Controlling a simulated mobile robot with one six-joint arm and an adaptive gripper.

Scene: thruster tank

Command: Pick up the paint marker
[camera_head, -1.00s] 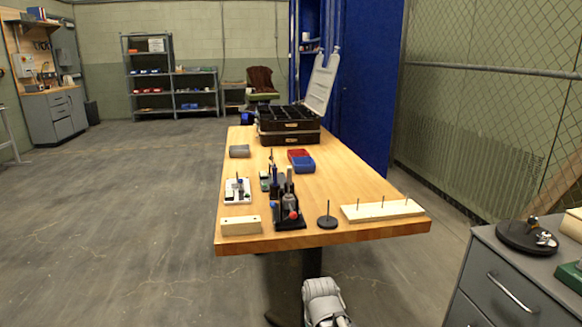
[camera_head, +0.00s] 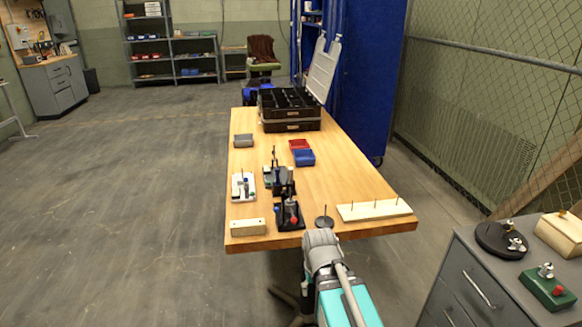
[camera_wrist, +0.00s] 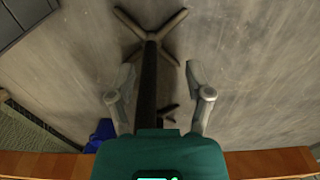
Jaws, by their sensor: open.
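I cannot pick out the paint marker for certain in either view. Small upright items stand on the near left of the wooden table (camera_head: 345,160), in a black holder (camera_head: 289,218) and on a white stand (camera_head: 243,190); they are too small to name. My gripper (camera_wrist: 160,70) is open and empty in the wrist view, its two fingers apart above the floor. The table's dark leg and feet show between and beyond the fingers. In the head view my arm reaches up at the table's near edge, and the fingers cannot be made out.
A cream block (camera_head: 248,227) lies at the near left table corner. A black round base with a peg (camera_head: 325,222) and a pegged board (camera_head: 374,210) are on the right. Red (camera_head: 300,145) and blue (camera_head: 304,158) bins lie behind. A grey cabinet (camera_head: 480,290) stands at right.

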